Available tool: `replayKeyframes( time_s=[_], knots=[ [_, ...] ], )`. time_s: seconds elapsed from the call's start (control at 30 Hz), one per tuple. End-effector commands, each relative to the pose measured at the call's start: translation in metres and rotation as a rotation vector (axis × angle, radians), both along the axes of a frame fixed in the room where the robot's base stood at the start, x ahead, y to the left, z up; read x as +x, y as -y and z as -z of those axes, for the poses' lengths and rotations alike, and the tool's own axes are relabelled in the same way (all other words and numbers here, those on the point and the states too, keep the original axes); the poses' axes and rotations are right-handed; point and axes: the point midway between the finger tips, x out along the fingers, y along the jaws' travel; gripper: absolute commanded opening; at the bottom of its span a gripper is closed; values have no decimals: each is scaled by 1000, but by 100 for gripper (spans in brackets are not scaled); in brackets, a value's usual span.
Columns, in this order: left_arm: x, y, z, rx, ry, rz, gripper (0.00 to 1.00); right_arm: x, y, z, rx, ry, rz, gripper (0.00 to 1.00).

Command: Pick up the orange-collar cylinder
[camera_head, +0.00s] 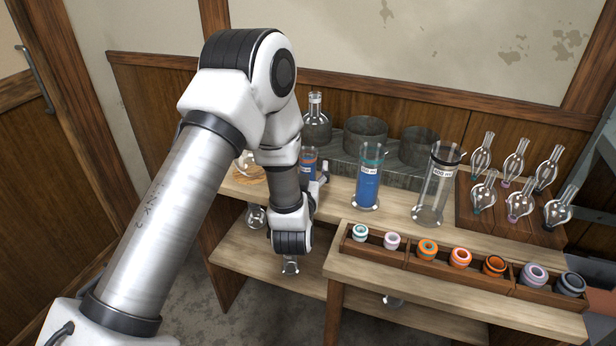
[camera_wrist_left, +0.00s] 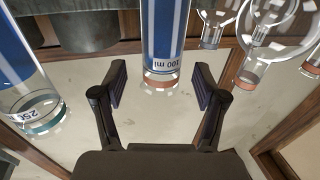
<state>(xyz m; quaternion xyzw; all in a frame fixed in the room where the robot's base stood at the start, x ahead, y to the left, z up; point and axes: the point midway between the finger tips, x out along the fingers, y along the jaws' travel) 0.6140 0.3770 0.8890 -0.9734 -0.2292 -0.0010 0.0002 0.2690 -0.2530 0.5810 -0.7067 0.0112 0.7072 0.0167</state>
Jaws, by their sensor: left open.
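The orange-collar cylinder (camera_head: 308,158) stands on the back bench in the head view, holding blue liquid and partly hidden by my left arm. In the left wrist view the cylinder (camera_wrist_left: 165,38) appears upside down, with a "100 ml" label and its orange collar toward the picture's middle. My left gripper (camera_wrist_left: 162,84) is open, with one finger on each side of the collar in that view. I cannot tell how far the cylinder lies beyond the fingertips, and no contact shows. In the head view the left gripper (camera_head: 318,184) is close to the cylinder. My right gripper is not in view.
A larger teal-collar cylinder (camera_head: 368,180) with blue liquid stands to the right, then a black-collar cylinder (camera_head: 433,188). Several bulb flasks sit on a wooden rack (camera_head: 470,222). A front tray (camera_head: 405,258) holds coloured collars. A glass bottle (camera_head: 315,122) and grey pots (camera_head: 365,137) stand behind.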

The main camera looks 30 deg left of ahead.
Motion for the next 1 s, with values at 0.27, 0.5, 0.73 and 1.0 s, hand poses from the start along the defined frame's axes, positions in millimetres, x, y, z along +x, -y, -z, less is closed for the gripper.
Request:
replayKeyframes(
  time_s=[0.27,0.5,0.73,1.0],
  knots=[
    [29,-16,-2,0,-2,2,72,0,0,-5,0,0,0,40],
    [28,-16,-1,0,-3,2,36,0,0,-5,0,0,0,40],
    [28,-16,-2,0,-2,2,0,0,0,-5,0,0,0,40],
    [28,-16,-3,0,-2,2,0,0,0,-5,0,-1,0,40]
  ],
)
